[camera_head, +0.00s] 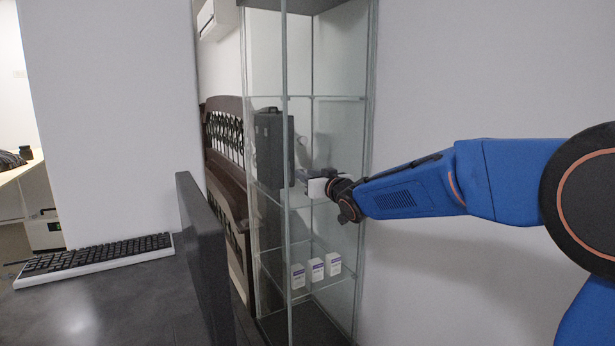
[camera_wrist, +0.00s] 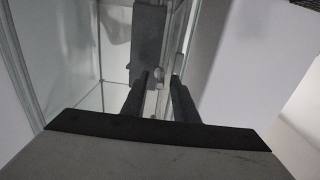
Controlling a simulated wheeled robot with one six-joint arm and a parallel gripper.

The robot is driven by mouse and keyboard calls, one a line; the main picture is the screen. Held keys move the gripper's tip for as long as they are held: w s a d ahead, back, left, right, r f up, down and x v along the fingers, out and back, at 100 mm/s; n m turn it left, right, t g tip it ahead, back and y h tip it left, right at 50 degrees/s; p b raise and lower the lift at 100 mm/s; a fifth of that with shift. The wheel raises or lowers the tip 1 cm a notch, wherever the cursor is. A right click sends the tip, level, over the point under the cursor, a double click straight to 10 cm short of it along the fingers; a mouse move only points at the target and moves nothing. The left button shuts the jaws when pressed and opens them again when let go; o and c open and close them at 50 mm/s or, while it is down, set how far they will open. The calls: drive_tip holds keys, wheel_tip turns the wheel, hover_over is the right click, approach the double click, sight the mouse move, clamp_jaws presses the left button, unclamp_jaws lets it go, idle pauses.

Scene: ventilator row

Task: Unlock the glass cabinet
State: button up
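The glass cabinet (camera_head: 338,125) stands upright in the middle of the head view, with clear panes, thin metal edges and glass shelves. My gripper (camera_head: 301,181) is at the cabinet's front, at about mid height. In the wrist view my gripper's two dark fingers (camera_wrist: 160,84) stand apart, with a narrow pale strip between them. A small light round part (camera_wrist: 157,72) shows near the fingertips; I cannot tell whether it is the lock, or whether the fingers touch it. No key can be made out.
A dark case (camera_head: 268,150) is behind the glass, with several small white boxes (camera_head: 316,270) on a lower shelf. A dark desk (camera_head: 105,305) with a keyboard (camera_head: 95,258) and an upright dark panel (camera_head: 203,255) is at left. A plain wall is at right.

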drive_tip(key=shift+c, duration=0.4)
clamp_jaws()
drive_tip(key=shift+m, duration=0.4)
drive_tip(key=m, duration=1.7)
drive_tip(key=shift+w+d+f, duration=0.1)
drive_tip(key=shift+d+f, duration=0.05)
drive_tip(key=shift+f, duration=0.05)
